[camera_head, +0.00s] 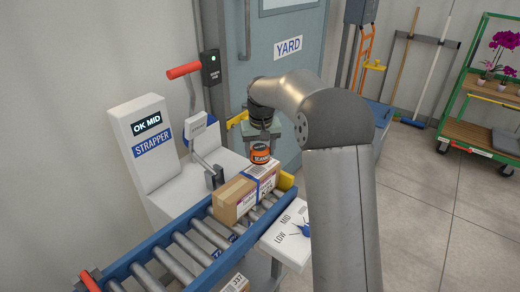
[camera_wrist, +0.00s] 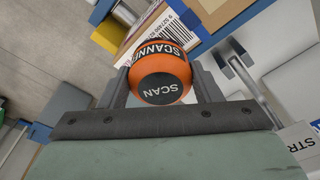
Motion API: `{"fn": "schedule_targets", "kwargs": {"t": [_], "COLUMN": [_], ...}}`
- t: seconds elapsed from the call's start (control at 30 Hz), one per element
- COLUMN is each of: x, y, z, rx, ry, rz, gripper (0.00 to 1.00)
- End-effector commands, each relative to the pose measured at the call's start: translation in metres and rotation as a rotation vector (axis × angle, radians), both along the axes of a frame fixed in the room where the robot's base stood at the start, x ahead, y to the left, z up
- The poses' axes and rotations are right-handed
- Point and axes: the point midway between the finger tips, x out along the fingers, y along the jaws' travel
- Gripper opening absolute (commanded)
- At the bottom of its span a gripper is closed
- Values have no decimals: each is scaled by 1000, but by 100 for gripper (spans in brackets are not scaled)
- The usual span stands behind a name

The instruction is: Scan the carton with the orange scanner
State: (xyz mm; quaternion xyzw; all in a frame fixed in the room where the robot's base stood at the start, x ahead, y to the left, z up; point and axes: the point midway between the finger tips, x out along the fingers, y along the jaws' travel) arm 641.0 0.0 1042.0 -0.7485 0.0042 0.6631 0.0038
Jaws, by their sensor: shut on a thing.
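My gripper (camera_wrist: 160,92) is shut on the orange scanner (camera_wrist: 160,62), which has black bands reading SCAN and SCANNER. In the head view the scanner (camera_head: 260,155) hangs just above the far end of the carton (camera_head: 235,200). The carton is brown cardboard with white labels and sits on the roller conveyor (camera_head: 190,250). In the wrist view part of the carton (camera_wrist: 225,12) and a label with a barcode (camera_wrist: 172,22) show just beyond the scanner. I cannot tell whether scanner and carton touch.
The strapper (camera_head: 145,145) stands left of the conveyor, its display reading OK MID. A red-handled lever (camera_head: 185,70) rises behind it. A LOW/MID selector panel (camera_head: 290,235) is right of the conveyor. Another labelled box (camera_head: 235,284) shows at the bottom edge. A green cart (camera_head: 480,100) stands far right.

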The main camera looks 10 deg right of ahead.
Motion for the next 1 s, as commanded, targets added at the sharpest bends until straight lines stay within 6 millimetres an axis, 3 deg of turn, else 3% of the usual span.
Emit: {"fn": "schedule_targets", "kwargs": {"t": [0.5, 1.0], "x": [0, 0], "y": [0, 0], "z": [4, 62], "rx": [0, 0], "ry": [-1, -2], "rz": [0, 0], "gripper": [32, 32]}}
